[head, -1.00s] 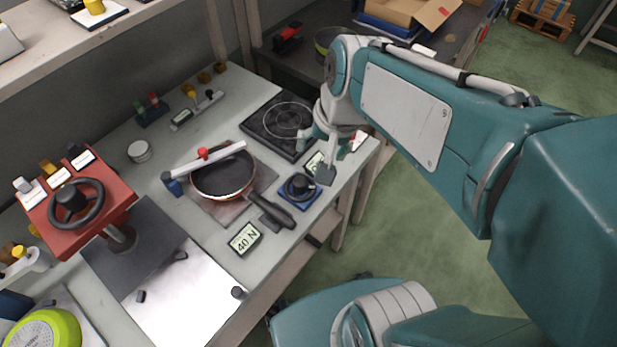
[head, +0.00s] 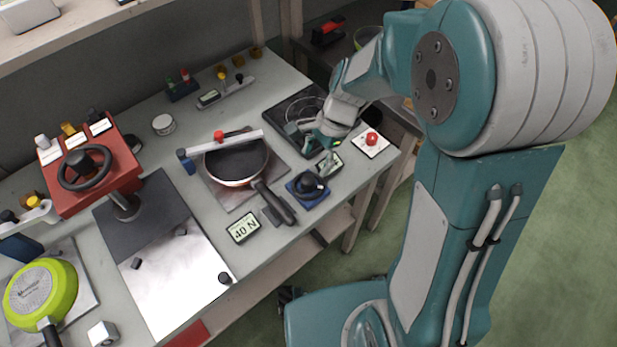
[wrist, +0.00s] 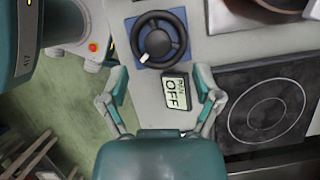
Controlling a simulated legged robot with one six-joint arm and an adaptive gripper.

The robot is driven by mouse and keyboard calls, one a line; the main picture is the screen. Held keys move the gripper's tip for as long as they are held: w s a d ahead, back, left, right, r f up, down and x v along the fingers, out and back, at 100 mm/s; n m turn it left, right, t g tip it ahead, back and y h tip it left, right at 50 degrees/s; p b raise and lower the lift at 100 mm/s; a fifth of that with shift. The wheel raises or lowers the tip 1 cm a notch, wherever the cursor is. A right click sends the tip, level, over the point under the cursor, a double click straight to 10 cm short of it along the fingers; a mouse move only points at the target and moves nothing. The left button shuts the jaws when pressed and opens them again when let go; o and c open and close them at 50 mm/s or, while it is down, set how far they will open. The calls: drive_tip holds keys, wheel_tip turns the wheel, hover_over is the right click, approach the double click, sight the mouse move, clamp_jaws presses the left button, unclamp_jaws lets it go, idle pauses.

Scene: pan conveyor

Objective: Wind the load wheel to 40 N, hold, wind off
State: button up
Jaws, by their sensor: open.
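A black handwheel (head: 308,184) sits on a blue square base at the table's front edge, beside the pan handle. It also shows at the top of the wrist view (wrist: 163,40), with a white mark on its lower left rim. A small display (wrist: 176,93) reading OFF lies near the wheel. My gripper (wrist: 160,76) is open and empty, its fingers either side of the display, short of the wheel. In the head view my gripper (head: 312,150) is just behind the wheel. A tag reading 40 N (head: 243,228) lies in front of the pan (head: 236,164).
A red housing (head: 91,190) with another black handwheel stands at left. A black hob (head: 281,112) lies behind my gripper, and a red button (head: 371,139) to its right. Open floor lies in front.

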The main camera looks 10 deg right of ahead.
sight(309, 179)
drive_tip(key=x, duration=0.5)
drive_tip(key=shift+d+f, duration=0.15)
drive_tip(key=shift+f, duration=0.25)
drive_tip(key=shift+s+f, duration=0.1)
drive_tip(key=shift+f, duration=0.35)
drive_tip(key=shift+a, duration=0.35)
drive_tip(key=c, duration=1)
drive_tip(key=shift+s+d, duration=0.1)
drive_tip(key=shift+d, duration=0.05)
clamp_jaws()
drive_tip(key=shift+f, duration=0.1)
